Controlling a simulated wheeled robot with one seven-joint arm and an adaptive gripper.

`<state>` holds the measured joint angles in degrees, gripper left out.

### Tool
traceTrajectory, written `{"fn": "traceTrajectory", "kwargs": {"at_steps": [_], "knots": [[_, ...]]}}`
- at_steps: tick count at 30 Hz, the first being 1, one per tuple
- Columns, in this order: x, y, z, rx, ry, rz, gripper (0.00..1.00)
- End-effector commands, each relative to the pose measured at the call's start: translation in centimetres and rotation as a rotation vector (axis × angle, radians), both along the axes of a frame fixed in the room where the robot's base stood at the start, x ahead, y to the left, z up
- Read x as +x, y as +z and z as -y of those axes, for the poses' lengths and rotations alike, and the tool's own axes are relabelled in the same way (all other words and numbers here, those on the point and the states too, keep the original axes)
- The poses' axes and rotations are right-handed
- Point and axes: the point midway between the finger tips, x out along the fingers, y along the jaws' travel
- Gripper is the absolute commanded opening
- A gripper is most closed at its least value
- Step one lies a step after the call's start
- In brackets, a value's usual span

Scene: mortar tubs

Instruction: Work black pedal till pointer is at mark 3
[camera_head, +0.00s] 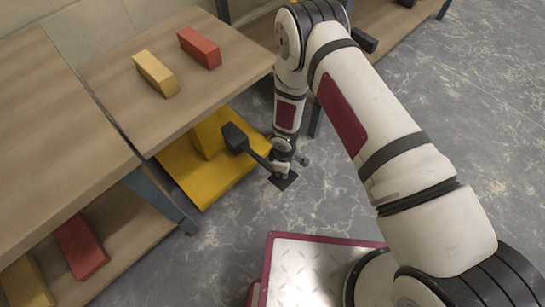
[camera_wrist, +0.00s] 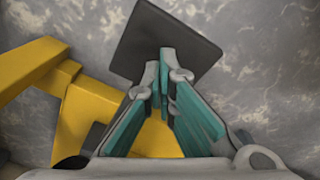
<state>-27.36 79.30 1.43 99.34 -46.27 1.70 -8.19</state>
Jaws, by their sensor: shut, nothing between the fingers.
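The black pedal is a flat square plate (camera_head: 286,182) low over the floor, in front of the yellow unit (camera_head: 186,176) under the bench. It also shows at the top of the wrist view (camera_wrist: 148,38). My gripper (camera_head: 279,169) points down at the pedal, and its closed fingertips (camera_wrist: 165,62) overlap the plate's near part in the wrist view. I cannot tell whether they touch it. The fingers are shut and empty. A dark block (camera_head: 234,137) on a bar stands at the yellow unit, left of my gripper. No pointer or numbered marks can be made out.
The wooden bench (camera_head: 120,95) stands close on the left, with a yellow brick (camera_head: 156,74) and a red brick (camera_head: 199,48) on top. A blue-grey bench leg (camera_head: 160,200) is near the yellow unit. Grey floor (camera_head: 470,130) is open on the right.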

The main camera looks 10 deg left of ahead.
Motion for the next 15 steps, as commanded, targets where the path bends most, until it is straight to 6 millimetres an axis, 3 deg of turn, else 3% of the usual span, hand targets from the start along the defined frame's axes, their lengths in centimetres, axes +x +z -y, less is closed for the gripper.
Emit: {"fn": "traceTrajectory", "kwargs": {"at_steps": [15], "knots": [[0.4,5.9,-0.4,-0.004,-0.001,-0.001,0.00]]}}
